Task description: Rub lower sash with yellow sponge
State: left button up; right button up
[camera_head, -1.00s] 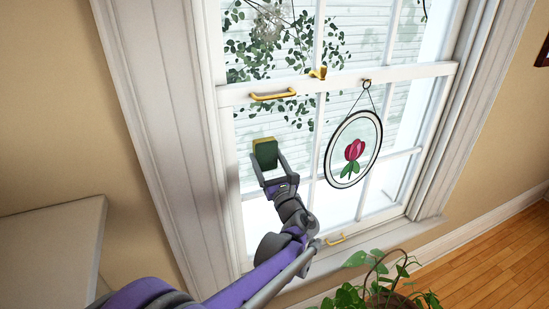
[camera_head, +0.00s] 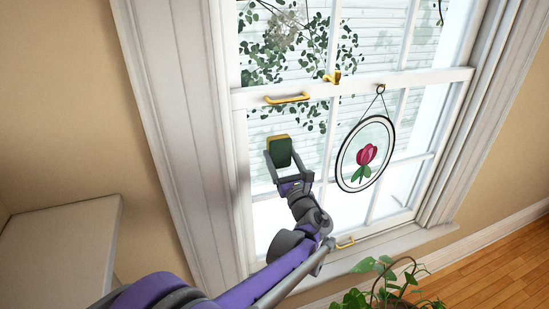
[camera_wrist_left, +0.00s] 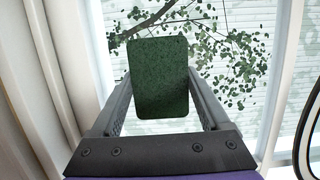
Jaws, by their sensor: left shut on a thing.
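The yellow sponge (camera_head: 279,151) shows a dark green scouring face towards me and a thin yellow edge at its top. My left gripper (camera_head: 283,164) is shut on it, with one finger on each side. The sponge is over the upper left panes of the lower sash (camera_head: 305,178); I cannot tell whether it touches the glass. In the left wrist view the sponge (camera_wrist_left: 159,78) shows its green face between the fingers of my left gripper (camera_wrist_left: 160,105). My right gripper is not in view.
A round tulip ornament (camera_head: 365,154) hangs by a cord in front of the sash, right of the sponge. Brass handles (camera_head: 287,98) and a latch (camera_head: 333,78) stick out nearby. A potted plant (camera_head: 385,285) stands below, and a pale ledge (camera_head: 62,250) is at left.

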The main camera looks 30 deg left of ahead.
aim_at(308, 141)
pick_arm(q)
jog(key=shift+w+d, duration=0.95)
jog(key=shift+w, duration=0.15)
jog(key=shift+w+d, duration=0.9)
jog(key=shift+w, duration=0.2)
jog(key=shift+w+d, duration=1.4)
jog(key=shift+w, duration=0.2)
jog(key=shift+s, duration=0.15)
jog(key=shift+s+d, duration=0.95)
jog(key=shift+d, duration=0.2)
jog(key=shift+s+d, duration=0.95)
jog(key=shift+d, duration=0.15)
jog(key=shift+s+d, duration=0.95)
jog(key=shift+d, duration=0.2)
